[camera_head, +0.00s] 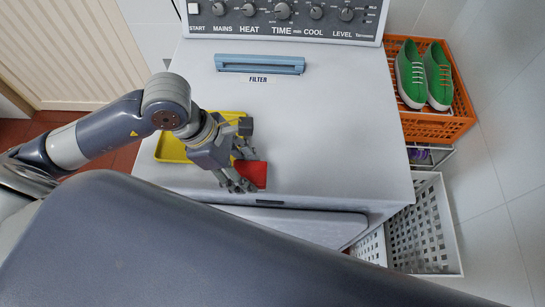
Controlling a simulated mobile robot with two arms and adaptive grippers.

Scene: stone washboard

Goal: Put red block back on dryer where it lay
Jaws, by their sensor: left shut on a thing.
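The red block (253,173) is at the front middle of the dryer's white top (330,135). My left gripper (241,184) is shut on the red block, with its fingers at the block's left side and front. Part of the block is hidden behind the fingers. I cannot tell whether the block touches the dryer top or is held just above it. My right gripper is not in view.
A yellow tray (172,150) lies on the dryer top behind my left wrist. A blue filter handle (260,64) and the control panel are at the back. An orange crate (440,125) with green shoes (438,76) and a white basket (425,225) stand at the right. The dryer top's right half is clear.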

